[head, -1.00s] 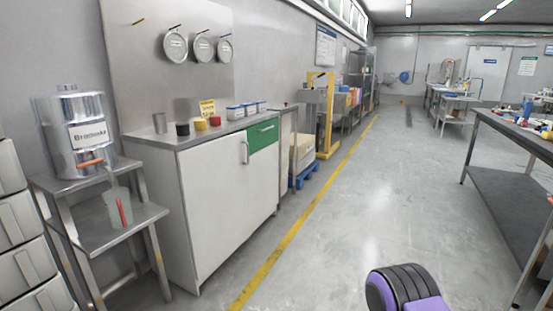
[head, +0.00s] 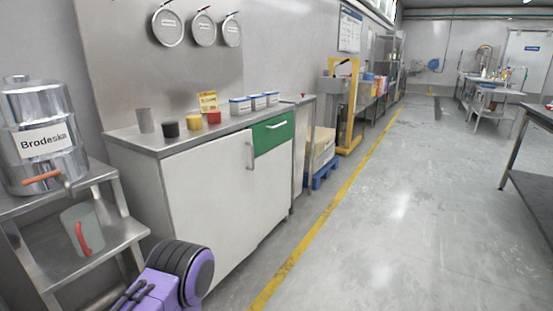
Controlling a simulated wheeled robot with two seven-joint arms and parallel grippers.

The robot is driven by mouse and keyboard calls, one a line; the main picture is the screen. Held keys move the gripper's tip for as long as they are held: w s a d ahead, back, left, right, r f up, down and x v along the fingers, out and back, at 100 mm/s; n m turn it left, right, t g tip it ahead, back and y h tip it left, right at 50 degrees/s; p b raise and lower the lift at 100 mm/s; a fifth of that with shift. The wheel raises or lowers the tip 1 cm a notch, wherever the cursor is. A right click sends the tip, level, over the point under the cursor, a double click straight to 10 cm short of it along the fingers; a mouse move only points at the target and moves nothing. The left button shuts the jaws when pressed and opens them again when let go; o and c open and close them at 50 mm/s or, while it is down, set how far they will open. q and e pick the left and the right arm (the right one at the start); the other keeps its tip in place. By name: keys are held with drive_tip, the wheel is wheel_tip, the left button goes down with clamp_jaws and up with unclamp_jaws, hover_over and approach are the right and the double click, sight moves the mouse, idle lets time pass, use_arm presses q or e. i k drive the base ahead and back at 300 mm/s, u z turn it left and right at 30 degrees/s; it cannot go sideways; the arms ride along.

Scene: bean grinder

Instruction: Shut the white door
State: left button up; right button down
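The white door (head: 205,205) is the left front panel of a low cabinet with a grey worktop (head: 140,138). Its upright metal handle (head: 250,155) is near its right edge. To its right are a green drawer front (head: 272,133) and another white panel (head: 270,190). The door looks about flush with the cabinet front; I cannot tell if it is slightly ajar. A purple and black part of my own arm covers the area by the door's lower left. Neither gripper's fingertips can be made out.
A steel stand (head: 120,240) at the left holds a Brodeska machine (head: 42,140) and a grey jug with a red handle (head: 82,228). Cups and small containers stand on the worktop. The floor (head: 400,225) right of the yellow line is clear; a dark table (head: 535,190) edges the right.

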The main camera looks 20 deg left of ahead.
sight(209, 188)
drive_tip(key=u, duration=0.25)
drive_tip(key=i, duration=0.75)
drive_tip(key=u, duration=0.55)
